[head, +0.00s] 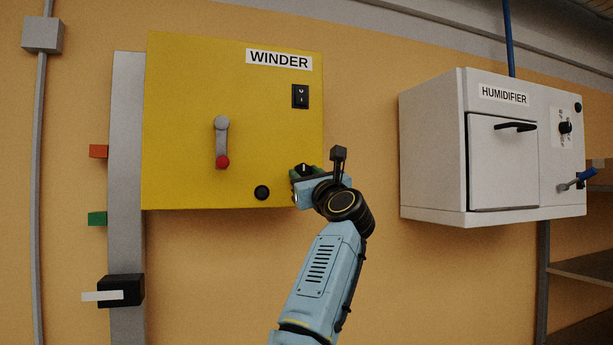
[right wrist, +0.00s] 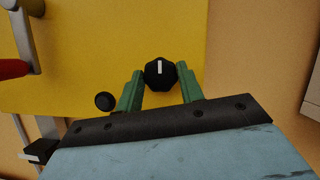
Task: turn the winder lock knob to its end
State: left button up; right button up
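The yellow winder box (head: 190,90) hangs on the wall, labelled WINDER. A black faceted knob (right wrist: 152,77) with a white pointer mark sits near the box's lower right corner; the mark is nearly vertical in the right wrist view. In the head view my right gripper mostly covers this knob. My right gripper (right wrist: 161,70) is open, with one green finger on each side of the knob. A narrow gap shows between each finger and the knob; I cannot tell whether the tips reach its full depth. In the head view my right gripper (head: 305,172) is at that corner. My left gripper is out of view.
The winder also has a grey lever with a red end (head: 222,145), a rocker switch (head: 300,96) and a round black button (head: 262,192). The white humidifier cabinet (head: 430,150) stands to the right. Bare wall lies between the boxes.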

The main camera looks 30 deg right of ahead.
jog(key=c, duration=0.3)
jog(key=shift+n, duration=0.4)
